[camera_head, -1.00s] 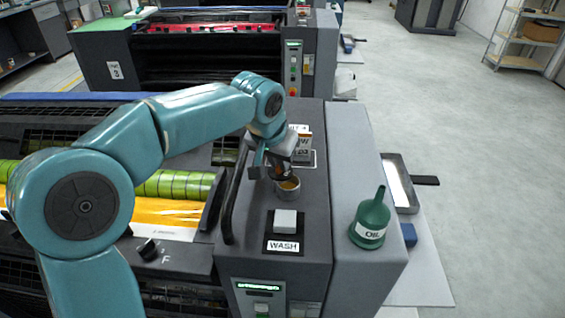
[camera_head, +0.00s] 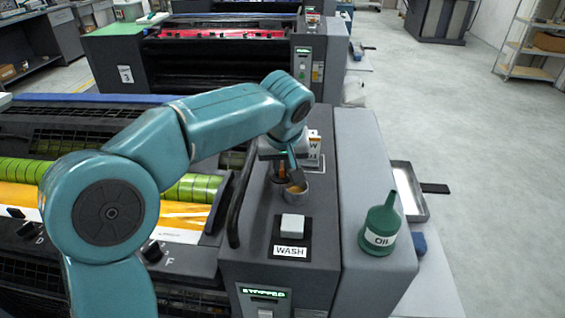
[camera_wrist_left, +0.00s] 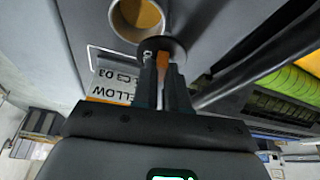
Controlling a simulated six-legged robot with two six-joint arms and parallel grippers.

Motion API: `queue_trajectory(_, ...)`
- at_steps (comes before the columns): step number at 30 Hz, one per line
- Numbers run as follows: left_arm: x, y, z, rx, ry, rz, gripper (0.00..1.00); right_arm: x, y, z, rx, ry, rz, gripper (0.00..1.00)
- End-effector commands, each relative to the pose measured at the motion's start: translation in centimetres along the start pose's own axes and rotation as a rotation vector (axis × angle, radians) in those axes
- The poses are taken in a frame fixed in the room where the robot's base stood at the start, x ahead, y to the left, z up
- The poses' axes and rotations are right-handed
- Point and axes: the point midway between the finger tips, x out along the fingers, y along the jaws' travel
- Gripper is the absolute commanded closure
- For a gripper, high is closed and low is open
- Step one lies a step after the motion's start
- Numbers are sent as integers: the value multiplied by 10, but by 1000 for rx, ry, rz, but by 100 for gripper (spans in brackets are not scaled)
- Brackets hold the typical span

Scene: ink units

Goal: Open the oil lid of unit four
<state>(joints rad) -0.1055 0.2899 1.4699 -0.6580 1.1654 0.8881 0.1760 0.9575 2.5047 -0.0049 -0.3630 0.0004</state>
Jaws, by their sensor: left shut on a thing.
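The oil filler neck (camera_head: 296,191) is a short grey round cup on top of the near dark unit, with amber inside. It shows uncovered in the left wrist view (camera_wrist_left: 117,22). My left gripper (camera_head: 282,172) is beside and slightly above the neck, at its left. In the left wrist view, my left gripper (camera_wrist_left: 164,75) is shut on the oil lid (camera_wrist_left: 162,46), a dark round disc with an orange part below. The lid looks apart from the neck. The unit's label (camera_wrist_left: 112,85) is partly hidden. My right gripper is not in view.
A green oil can (camera_head: 380,226) stands on the light grey side cover right of the neck. A white WASH button (camera_head: 292,223) is in front of the neck. A black handle bar (camera_head: 240,205) runs at its left. Unit three (camera_head: 225,55) stands behind.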

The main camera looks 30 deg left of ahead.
Motion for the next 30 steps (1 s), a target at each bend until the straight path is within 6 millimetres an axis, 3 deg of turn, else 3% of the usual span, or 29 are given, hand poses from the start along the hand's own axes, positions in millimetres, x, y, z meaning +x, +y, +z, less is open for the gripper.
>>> queue_trajectory(11,1,0,2,-2,-9,-4,100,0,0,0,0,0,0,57)
queue_trajectory(12,1,0,3,-2,-9,-4,81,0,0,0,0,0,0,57)
queue_trajectory(14,1,0,2,-2,-9,-4,62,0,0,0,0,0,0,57)
queue_trajectory(24,-2,0,1,-3,-3,-1,62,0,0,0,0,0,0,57)
queue_trajectory(30,-36,1,0,-3,0,3,62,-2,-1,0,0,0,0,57)
